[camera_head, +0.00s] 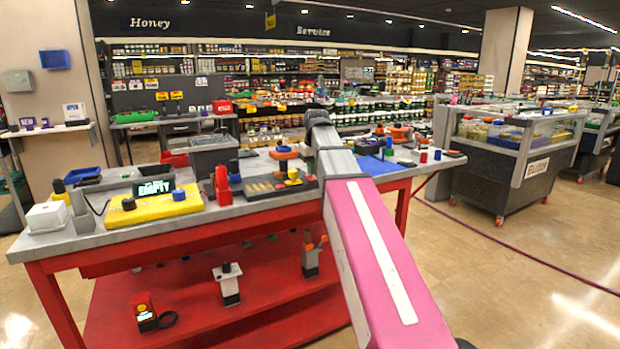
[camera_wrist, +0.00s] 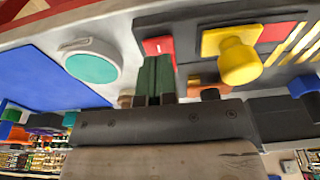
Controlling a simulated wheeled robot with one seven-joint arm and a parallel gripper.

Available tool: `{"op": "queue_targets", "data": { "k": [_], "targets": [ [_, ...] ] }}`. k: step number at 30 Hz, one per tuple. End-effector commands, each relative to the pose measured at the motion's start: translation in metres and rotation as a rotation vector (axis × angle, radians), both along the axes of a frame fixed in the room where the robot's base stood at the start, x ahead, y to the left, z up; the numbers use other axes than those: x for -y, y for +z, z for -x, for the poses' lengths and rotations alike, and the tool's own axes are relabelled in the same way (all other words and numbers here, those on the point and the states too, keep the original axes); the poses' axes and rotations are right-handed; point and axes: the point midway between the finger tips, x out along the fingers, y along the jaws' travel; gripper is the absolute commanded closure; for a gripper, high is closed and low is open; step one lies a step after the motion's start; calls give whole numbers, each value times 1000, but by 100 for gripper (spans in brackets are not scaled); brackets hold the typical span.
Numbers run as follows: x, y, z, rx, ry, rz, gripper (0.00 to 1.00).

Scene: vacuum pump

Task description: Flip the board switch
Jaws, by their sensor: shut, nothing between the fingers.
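The dark board (camera_head: 262,190) lies on the grey workbench, left of my arm, with yellow-orange stripes and a yellow knob (camera_head: 293,173). In the wrist view the board (camera_wrist: 200,22) fills the upper right, with the knob (camera_wrist: 238,60) on its yellow square. A red part (camera_wrist: 158,46) with a small white mark sits at the board's edge and may be the switch; its position is partly covered. My gripper (camera_wrist: 155,68) is shut and empty, its dark green fingertips just in front of this red part. I cannot tell whether they touch. In the head view my arm hides the gripper.
A teal round button (camera_wrist: 90,66) and a blue mat (camera_wrist: 40,60) lie beside the board. A yellow box with a display (camera_head: 155,205), a red upright device (camera_head: 222,185) and an orange-topped device (camera_head: 284,153) crowd the workbench (camera_head: 250,208). Open floor lies to the right.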

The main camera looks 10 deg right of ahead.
Motion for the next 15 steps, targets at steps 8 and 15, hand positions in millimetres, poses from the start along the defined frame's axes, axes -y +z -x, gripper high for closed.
{"op": "queue_targets", "data": {
  "k": [8,15],
  "targets": [
    [0,20,-1,1,0,0,100],
    [0,37,0,0,0,0,100]
  ]
}}
